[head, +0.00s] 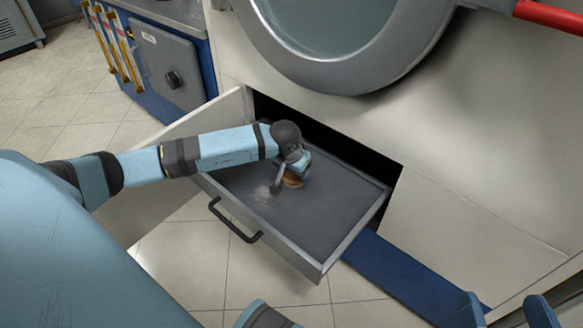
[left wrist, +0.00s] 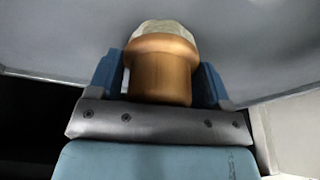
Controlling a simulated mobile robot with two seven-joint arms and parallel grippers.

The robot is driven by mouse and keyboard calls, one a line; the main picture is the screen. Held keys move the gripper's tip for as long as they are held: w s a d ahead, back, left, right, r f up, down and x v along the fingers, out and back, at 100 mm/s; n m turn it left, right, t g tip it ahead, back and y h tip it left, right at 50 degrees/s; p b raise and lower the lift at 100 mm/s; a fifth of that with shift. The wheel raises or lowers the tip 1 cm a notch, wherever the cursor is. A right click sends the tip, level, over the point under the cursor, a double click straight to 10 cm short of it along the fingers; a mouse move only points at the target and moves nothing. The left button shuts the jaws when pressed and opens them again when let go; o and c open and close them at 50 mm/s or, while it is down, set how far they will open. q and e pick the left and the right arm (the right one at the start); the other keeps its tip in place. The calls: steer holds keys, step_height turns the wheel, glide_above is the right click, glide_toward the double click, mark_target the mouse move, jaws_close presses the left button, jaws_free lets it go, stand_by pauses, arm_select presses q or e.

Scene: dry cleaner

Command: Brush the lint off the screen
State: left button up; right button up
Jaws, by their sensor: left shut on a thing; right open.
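The screen (head: 318,213) is a dark grey flat panel lying in a pulled-out drawer below a round machine door. A pale, fuzzy patch of lint (head: 262,194) lies on its left part. My left gripper (head: 291,172) is over the screen, right beside the lint, shut on a brush. The brush (left wrist: 160,75) has a wooden handle and a pale end, seen between the fingers in the left wrist view. Whether it touches the screen is hard to tell. My right gripper (head: 506,308) is open and empty at the lower right, away from the drawer.
The drawer has a black handle (head: 234,222) on its front. The round door (head: 345,75) overhangs behind it. A blue cabinet (head: 205,55) is at upper left. Tiled floor is clear in front.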

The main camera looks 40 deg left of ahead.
arm_select(q)
steer(key=shift+s+a+p, duration=0.15)
steer(key=shift+s+p, duration=0.15)
steer(key=shift+s, duration=0.95)
steer(key=shift+w+a+b, duration=0.1)
steer(key=shift+a+b, duration=0.25)
steer(key=shift+a, duration=1.7)
steer(key=shift+s, duration=0.65)
steer(key=shift+s+p, duration=0.35)
steer(key=shift+s, duration=0.4)
steer(key=shift+s+d, duration=0.1)
steer(key=shift+d, duration=1.85)
steer(key=shift+s+a, duration=0.15)
steer(key=shift+s, duration=1.25)
steer(key=shift+w+a, duration=0.2)
steer(key=shift+a, duration=1.8)
steer(key=shift+r, duration=0.1)
